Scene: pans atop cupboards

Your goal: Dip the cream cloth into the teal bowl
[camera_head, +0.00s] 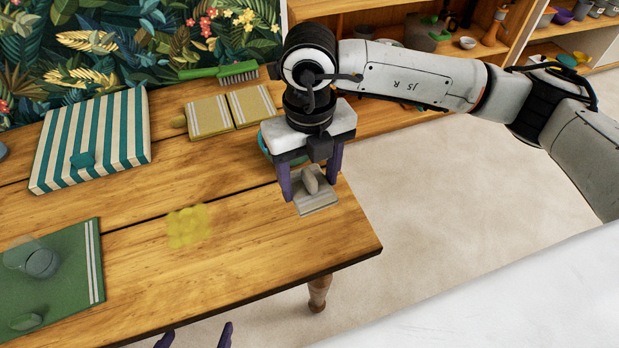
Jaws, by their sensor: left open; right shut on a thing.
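The cream cloth (322,206), a small greyish-cream piece with pale stripes and a rounded grip on top, is under my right gripper (311,181). The gripper's purple fingers point down on either side of the grip and hold it. I cannot tell whether the cloth touches the table or hangs just above it. The teal bowl (264,146) is mostly hidden behind my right gripper; only a bit of its rim shows on the left. My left gripper (197,336) shows only two purple fingertips at the bottom edge, apart and empty.
A yellow spill (188,227) lies mid-table (250,240). Two yellow striped cloths (234,108), a green brush (220,72) and a teal-striped cloth (120,122) lie toward the back. A green mat (75,265) with greenish items is at left. Shelves stand beyond the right arm.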

